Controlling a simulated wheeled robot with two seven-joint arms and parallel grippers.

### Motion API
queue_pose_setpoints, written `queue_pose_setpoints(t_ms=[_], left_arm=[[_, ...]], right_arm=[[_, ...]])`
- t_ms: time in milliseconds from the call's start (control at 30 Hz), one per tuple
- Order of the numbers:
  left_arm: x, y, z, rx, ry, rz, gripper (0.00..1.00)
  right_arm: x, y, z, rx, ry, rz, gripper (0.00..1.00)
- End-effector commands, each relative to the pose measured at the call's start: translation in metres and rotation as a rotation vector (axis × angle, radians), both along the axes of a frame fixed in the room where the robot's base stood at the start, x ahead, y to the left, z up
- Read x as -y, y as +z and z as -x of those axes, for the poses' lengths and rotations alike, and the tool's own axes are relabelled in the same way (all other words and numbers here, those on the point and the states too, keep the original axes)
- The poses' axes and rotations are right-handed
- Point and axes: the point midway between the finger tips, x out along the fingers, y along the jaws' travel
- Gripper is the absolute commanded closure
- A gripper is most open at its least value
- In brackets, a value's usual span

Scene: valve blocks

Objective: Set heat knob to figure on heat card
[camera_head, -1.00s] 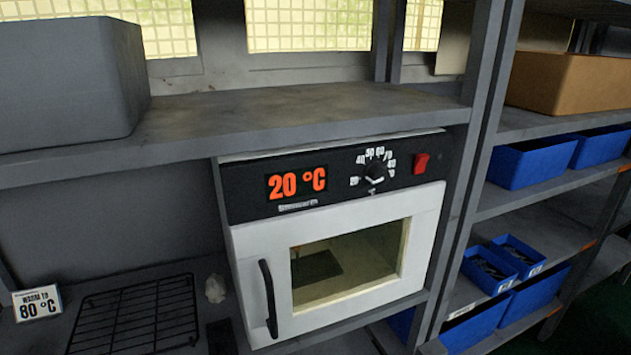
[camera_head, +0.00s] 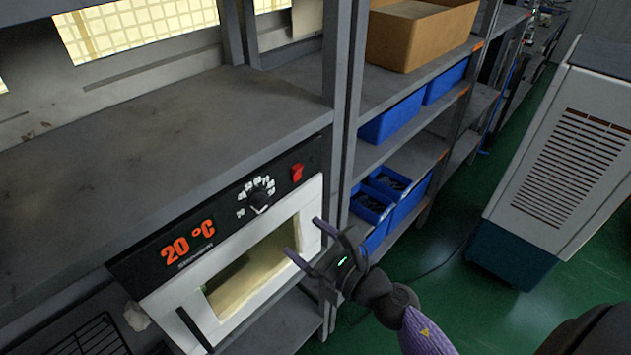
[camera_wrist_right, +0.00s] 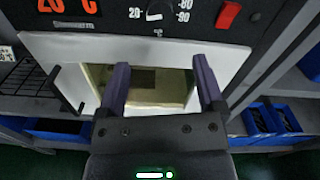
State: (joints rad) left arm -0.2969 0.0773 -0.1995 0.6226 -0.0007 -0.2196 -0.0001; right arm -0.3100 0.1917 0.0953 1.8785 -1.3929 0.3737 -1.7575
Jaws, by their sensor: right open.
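The oven (camera_head: 308,222) has a white door with a window and a black control panel. Its display (camera_head: 188,243) reads 20 °C in orange. The heat knob (camera_head: 259,200) is black with a white number dial around it; it also shows at the top of the right wrist view (camera_wrist_right: 154,14). The exact pointer angle is too small to tell. My right gripper (camera_head: 305,238) is open and empty in front of the door, below and right of the knob, apart from it; its two fingers show in the right wrist view (camera_wrist_right: 162,78). The heat card is outside the head view now. My left gripper is not in view.
A red switch (camera_head: 297,172) sits right of the knob. A shelf post (camera_head: 338,110) stands right of the oven, with blue bins (camera_head: 392,120) beyond. A wire rack (camera_head: 95,338) lies lower left. A large cabinet (camera_head: 570,150) stands at right on green floor.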

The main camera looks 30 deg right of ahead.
Motion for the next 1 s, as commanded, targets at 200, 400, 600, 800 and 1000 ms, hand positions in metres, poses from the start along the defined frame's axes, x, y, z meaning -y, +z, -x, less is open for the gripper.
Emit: queue_pose_setpoints(t_ms=[200,400,600,800,1000], left_arm=[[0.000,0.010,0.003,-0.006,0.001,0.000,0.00],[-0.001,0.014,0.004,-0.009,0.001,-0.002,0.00],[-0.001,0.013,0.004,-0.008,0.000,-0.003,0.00],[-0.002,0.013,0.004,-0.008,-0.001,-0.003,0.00],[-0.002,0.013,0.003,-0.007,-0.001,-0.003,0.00]], right_arm=[[-0.012,0.009,-0.030,0.026,0.008,0.041,0.13],[-0.028,0.007,-0.074,0.023,0.008,0.039,0.13],[-0.034,0.005,-0.092,0.020,0.007,0.039,0.13],[-0.035,0.005,-0.093,0.021,0.007,0.038,0.13],[-0.035,0.005,-0.093,0.019,0.007,0.038,0.45]])
